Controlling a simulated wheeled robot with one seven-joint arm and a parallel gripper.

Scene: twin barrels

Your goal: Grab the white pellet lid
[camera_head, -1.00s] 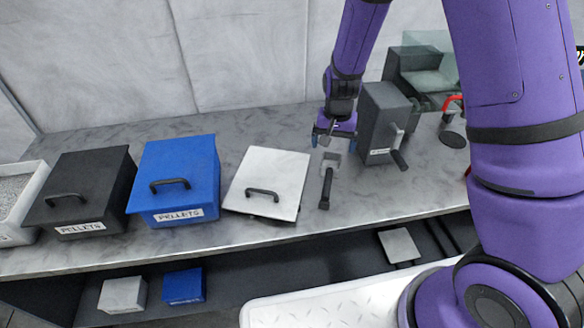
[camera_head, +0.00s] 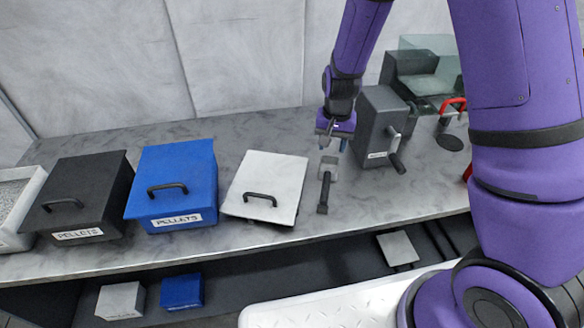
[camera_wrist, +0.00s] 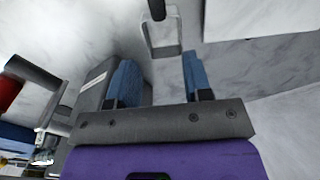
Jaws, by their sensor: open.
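The white pellet lid (camera_head: 280,176), a flat white panel with a black bar handle (camera_head: 261,200), lies on the counter right of the blue pellet box. Its handle is clear of my gripper. My gripper (camera_head: 333,142) is open and empty, above the counter to the right of the lid and apart from it. In the wrist view my gripper (camera_wrist: 158,78) shows two blue fingers spread apart. A white panel edge, probably the lid (camera_wrist: 262,16), shows at the top right there, with its handle out of view.
A scoop-like tool (camera_head: 326,184) with a dark handle lies just below my gripper. A grey box with a crank (camera_head: 380,125) stands close on the right. The blue box (camera_head: 178,185) and black box (camera_head: 85,190) stand left of the lid. Counter behind the lid is clear.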

